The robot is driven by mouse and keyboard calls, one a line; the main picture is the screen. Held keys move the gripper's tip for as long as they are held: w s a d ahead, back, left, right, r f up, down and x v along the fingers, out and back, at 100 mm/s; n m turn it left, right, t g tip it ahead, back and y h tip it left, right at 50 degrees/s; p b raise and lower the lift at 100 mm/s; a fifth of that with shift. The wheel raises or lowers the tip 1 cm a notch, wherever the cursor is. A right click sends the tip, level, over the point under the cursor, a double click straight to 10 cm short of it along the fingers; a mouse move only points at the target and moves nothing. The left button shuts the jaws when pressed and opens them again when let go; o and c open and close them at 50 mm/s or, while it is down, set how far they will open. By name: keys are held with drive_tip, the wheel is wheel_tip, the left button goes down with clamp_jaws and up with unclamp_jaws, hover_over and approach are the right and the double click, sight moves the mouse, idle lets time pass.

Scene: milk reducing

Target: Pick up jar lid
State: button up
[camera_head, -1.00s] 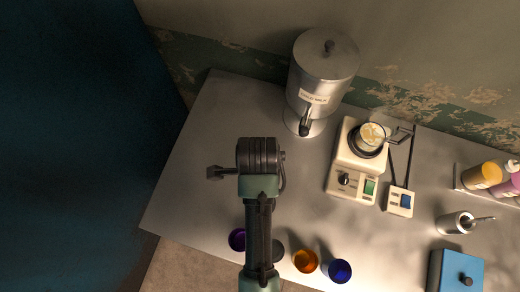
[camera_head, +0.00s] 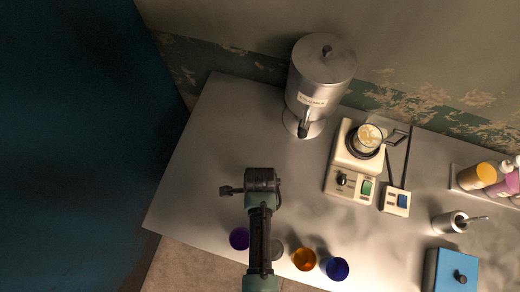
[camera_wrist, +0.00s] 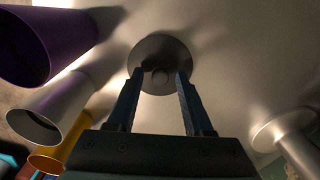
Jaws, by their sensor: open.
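A round grey metal lid with a small central knob shows at the top middle of the wrist view (camera_wrist: 160,48), flat on the table. My gripper (camera_wrist: 159,74) is open, with one dark finger on each side of the knob in that view. Nothing is between the fingers that I can see as held; whether they touch the lid is unclear. In the head view my wrist hides the fingers, and the lid cannot be made out there.
Purple (camera_head: 239,239), grey (camera_head: 277,251), orange (camera_head: 304,259) and blue (camera_head: 336,269) cups stand along the front edge. A metal dispenser (camera_head: 318,85) and a hot plate (camera_head: 349,182) with a beaker (camera_head: 369,138) stand behind. The table's left part is clear.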

drive_tip(key=shift+f, duration=0.35)
clamp_jaws()
drive_tip(key=shift+r, duration=0.1)
